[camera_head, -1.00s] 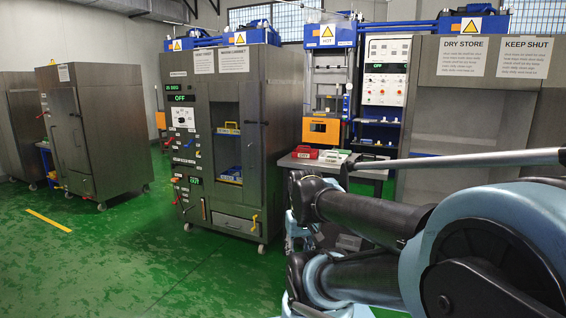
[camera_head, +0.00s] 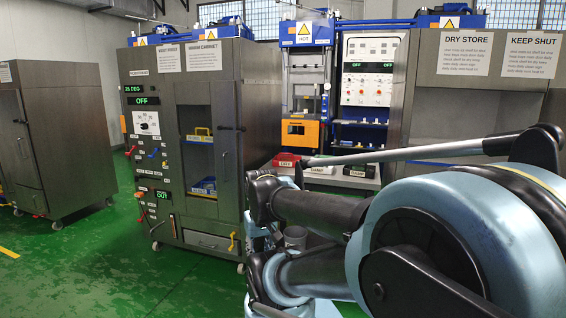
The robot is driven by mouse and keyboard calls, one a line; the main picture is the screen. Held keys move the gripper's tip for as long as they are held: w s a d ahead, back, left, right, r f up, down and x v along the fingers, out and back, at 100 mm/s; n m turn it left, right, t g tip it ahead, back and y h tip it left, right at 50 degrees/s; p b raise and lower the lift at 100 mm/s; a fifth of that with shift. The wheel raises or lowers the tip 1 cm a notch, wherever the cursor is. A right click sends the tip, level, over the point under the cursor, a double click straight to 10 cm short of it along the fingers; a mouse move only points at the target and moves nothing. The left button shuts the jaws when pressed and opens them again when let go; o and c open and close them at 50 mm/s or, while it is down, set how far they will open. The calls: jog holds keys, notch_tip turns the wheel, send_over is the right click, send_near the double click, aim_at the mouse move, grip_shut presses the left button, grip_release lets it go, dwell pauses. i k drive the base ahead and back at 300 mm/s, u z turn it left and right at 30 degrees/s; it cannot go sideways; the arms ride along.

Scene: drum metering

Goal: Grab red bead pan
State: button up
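A small red, pan-like item (camera_head: 286,160) with a white label lies on the grey bench in front of the press, right of the warm cabinet. It looks like the red bead pan, but it is too small to see any beads, and my arm covers part of the bench below it. My arm fills the lower right of the view, with its forward joints just below and in front of the bench. My gripper's fingers cannot be made out.
The warm cabinet (camera_head: 260,110) stands left of the bench, with yellow and blue items on its shelves. A labelled pale pan (camera_head: 322,171) lies beside the red one. The dry store (camera_head: 428,100) stands right. Green floor (camera_head: 85,270) is clear at lower left.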

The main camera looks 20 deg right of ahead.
aim_at(287, 157)
jog(key=z, duration=0.3)
jog(key=i, duration=1)
jog(key=z, duration=0.35)
